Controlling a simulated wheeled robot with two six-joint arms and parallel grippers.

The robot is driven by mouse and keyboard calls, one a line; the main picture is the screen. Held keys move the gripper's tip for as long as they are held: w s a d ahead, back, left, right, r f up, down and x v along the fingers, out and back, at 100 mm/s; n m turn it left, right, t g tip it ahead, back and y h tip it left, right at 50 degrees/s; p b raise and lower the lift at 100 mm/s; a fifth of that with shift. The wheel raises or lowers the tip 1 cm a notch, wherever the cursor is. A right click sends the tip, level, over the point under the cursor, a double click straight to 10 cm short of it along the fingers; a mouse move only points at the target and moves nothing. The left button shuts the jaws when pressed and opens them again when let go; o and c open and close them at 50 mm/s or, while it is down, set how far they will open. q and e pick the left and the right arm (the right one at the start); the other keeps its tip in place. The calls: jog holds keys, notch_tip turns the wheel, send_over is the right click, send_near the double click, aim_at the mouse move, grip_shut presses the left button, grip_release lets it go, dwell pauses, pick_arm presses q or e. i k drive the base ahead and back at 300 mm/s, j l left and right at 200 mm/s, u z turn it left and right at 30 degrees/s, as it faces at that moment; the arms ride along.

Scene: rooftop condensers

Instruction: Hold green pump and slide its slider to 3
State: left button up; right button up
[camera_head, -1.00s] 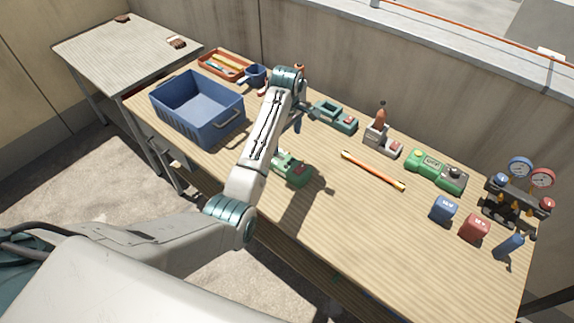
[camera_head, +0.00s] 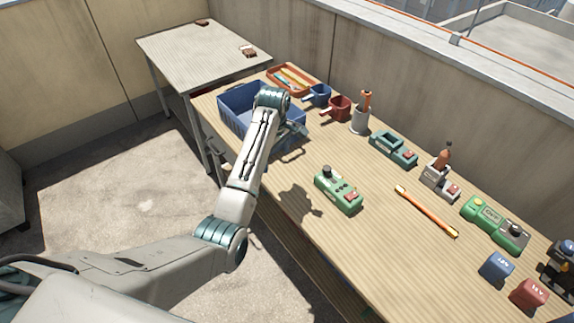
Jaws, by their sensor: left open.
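Three greenish devices lie on the long workbench, and I cannot tell for sure which is the green pump. A green box (camera_head: 338,191) with a black knob, small buttons and a red part sits near the front edge, mid-bench. A brighter green unit (camera_head: 494,223) with a yellow button, a small display and a black knob sits farther right. A teal unit (camera_head: 393,150) with a red part sits behind. No slider scale is readable. My left gripper (camera_head: 297,130) is open and empty, above the bench by the blue bin, left of the green box and apart from it. My right gripper is out of view.
The blue bin (camera_head: 232,108) stands at the bench's left end. An orange stick (camera_head: 426,212) lies between the two green devices. A grey cup (camera_head: 359,122) and a grey holder (camera_head: 438,183) stand along the back. Bare wood surrounds the green box.

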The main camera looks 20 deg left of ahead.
aim_at(326, 170)
jog(key=u, duration=0.2)
jog(key=i+j+z, duration=0.15)
jog(key=j+z, duration=0.3)
jog(key=j, duration=0.15)
jog(key=i+j+z, duration=0.1)
jog(key=j+z, duration=0.35)
jog(key=j, duration=0.2)
jog(key=j+z, duration=0.45)
jog(key=j, duration=0.15)
